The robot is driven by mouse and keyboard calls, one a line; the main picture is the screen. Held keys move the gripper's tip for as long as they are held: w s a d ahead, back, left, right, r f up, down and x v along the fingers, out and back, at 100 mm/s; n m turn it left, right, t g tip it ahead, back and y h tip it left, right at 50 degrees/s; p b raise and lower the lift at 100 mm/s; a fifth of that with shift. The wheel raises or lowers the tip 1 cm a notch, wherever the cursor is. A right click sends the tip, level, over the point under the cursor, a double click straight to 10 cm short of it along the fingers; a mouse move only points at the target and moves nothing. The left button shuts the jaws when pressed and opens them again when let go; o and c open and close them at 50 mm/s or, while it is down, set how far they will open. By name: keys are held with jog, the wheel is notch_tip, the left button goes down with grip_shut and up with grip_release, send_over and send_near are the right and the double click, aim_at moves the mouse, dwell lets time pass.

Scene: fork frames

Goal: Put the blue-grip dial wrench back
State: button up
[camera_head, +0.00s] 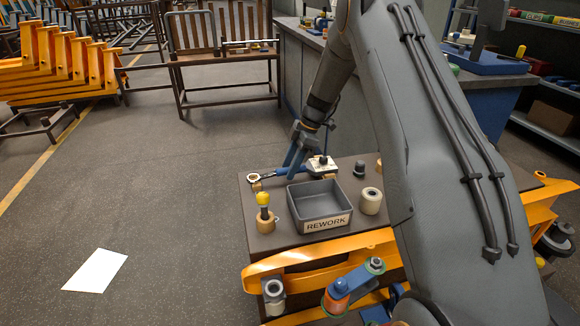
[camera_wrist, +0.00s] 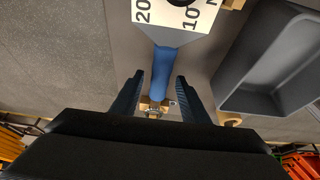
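The blue-grip dial wrench lies across the back of the dark table, with its blue grip (camera_head: 270,172) between a ring end (camera_head: 254,178) at the left and a pale dial plate (camera_head: 322,163) at the right. In the wrist view the blue grip (camera_wrist: 165,72) runs down from the white dial plate (camera_wrist: 172,12), which bears black numbers. My gripper (camera_head: 292,164) is at the wrench. In the wrist view my gripper (camera_wrist: 158,80) has its two dark fingers on either side of the grip, with gaps showing. The wrench's far end is partly hidden by my gripper body.
A grey bin (camera_head: 319,203) labelled REWORK stands just in front of the wrench; it also shows at right in the wrist view (camera_wrist: 238,100). A yellow-topped tool in a wooden holder (camera_head: 266,222) and a cream roll (camera_head: 371,201) flank it. A dark knob (camera_head: 359,168) stands behind.

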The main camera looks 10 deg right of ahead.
jog(key=v, duration=0.5)
jog(key=a+v, duration=0.1)
jog(key=v, duration=0.1)
jog(key=shift+w+d+r, duration=0.1)
jog(key=shift+d+r, duration=0.1)
jog(key=shift+r, duration=0.25)
jog(key=s+a+r+m+h, duration=0.1)
jog(key=s+a+r+m, duration=0.3)
jog(key=s, duration=0.5)
jog(key=s+a+r+m+h, duration=0.1)
jog(key=s+a+r+m, duration=0.1)
jog(key=s+r+m, duration=0.5)
jog(key=s+a+m+h, duration=0.1)
jog(key=s+m, duration=0.5)
jog(key=s, duration=1.8)
jog(key=shift+s+f+h, duration=0.2)
jog(key=shift+f+h, duration=0.2)
jog(key=shift+h, duration=0.1)
